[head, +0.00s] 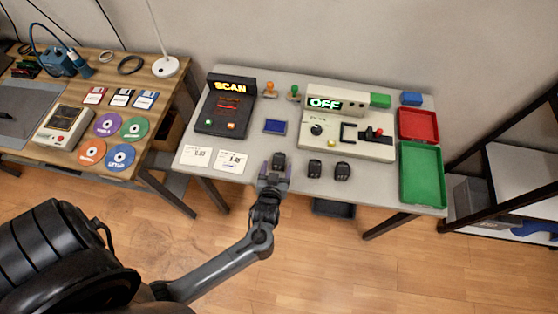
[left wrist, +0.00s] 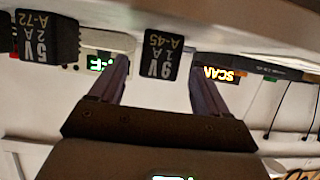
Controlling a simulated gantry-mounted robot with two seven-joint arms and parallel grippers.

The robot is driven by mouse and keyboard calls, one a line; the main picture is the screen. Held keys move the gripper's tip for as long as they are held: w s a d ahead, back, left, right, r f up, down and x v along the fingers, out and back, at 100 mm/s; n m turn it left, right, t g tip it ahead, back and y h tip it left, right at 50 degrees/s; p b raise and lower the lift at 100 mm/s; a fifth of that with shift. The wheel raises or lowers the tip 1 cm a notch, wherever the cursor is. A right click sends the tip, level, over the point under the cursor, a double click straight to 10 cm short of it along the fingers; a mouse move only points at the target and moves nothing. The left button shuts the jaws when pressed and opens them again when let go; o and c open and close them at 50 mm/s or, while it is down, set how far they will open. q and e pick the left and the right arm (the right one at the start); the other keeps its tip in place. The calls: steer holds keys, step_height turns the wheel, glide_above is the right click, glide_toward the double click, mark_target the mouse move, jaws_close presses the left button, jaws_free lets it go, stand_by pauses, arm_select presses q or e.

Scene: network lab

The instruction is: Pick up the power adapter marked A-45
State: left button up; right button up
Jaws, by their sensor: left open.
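The power adapter marked A-45 (left wrist: 163,55) is a small black block with white print "9V 1A A-45", seen in the left wrist view between my open fingers. In the head view it is the leftmost black adapter (head: 279,158) near the table's front edge. My left gripper (head: 275,171) is open around it, coming from the front; I cannot tell whether the fingers touch it. A second adapter marked A-72 (left wrist: 45,40), "5V 2A", lies outside the fingers. Two other black adapters, one nearer (head: 315,169) and one farther right (head: 343,172), sit beside it. My right gripper is not in view.
Two white cards (head: 231,160) lie to the left. Green (head: 438,198) and red (head: 434,127) trays stand at the right.

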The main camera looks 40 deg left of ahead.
mark_target(280, 156)
arm_select(q)
steer(key=shift+r+b+x, duration=0.15)
steer(key=shift+b+x, duration=0.1)
steer(key=shift+x, duration=1.35)
steer(key=shift+r+b+x, duration=0.1)
steer(key=shift+b+x, duration=0.15)
steer(key=shift+x, duration=1.35)
steer(key=shift+w, duration=0.1)
steer(key=shift+c, duration=0.4)
steer(key=c, duration=1.1)
steer(key=shift+r, duration=0.1)
